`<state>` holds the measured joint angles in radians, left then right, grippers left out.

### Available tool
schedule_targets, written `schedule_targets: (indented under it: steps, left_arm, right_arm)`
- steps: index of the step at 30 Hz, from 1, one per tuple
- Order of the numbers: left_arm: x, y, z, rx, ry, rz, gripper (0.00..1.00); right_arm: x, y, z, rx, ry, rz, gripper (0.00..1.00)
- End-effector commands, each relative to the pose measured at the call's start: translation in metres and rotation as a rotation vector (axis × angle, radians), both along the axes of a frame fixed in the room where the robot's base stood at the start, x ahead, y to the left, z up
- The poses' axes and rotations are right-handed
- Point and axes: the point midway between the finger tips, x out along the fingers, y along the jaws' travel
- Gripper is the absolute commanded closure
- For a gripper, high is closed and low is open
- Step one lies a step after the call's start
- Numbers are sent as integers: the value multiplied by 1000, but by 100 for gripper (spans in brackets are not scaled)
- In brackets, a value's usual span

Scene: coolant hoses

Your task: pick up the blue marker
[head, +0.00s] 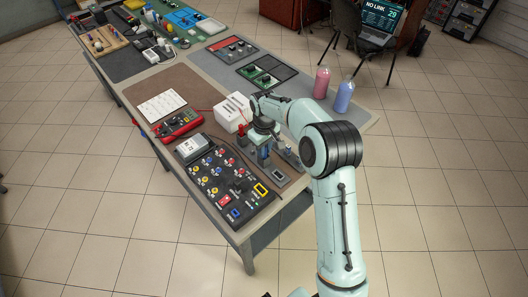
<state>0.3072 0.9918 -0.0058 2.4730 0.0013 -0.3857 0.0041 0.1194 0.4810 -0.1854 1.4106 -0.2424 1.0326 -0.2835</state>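My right arm reaches in from the lower right over the table's near end. Its gripper (263,142) points down over a small fixture at the right edge of the black control panel. The fingers are too small and too dark to tell open from shut. A small blue piece (264,154) shows just below the gripper. I cannot tell whether it is the blue marker or part of the fixture, nor whether the fingers touch it. No other thing is clearly a blue marker. My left gripper is not in view.
The black control panel (222,180) has several coloured sockets. A red multimeter (180,125), a white box (233,112) and a white sheet (161,105) are close by. A pink bottle (321,83) and a blue bottle (344,96) stand near the table's right edge.

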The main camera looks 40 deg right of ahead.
Motion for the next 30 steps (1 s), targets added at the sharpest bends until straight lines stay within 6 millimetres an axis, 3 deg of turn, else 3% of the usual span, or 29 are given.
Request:
schedule_targets:
  steps: [10,14,20,30]
  left_arm:
    - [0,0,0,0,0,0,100]
    - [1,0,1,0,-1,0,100]
    - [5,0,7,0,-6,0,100]
    - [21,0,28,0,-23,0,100]
  right_arm:
    - [0,0,1,0,0,0,100]
    - [1,0,11,0,-2,0,100]
    - [2,0,54,-1,-7,0,100]
    - [2,0,152,0,-8,0,100]
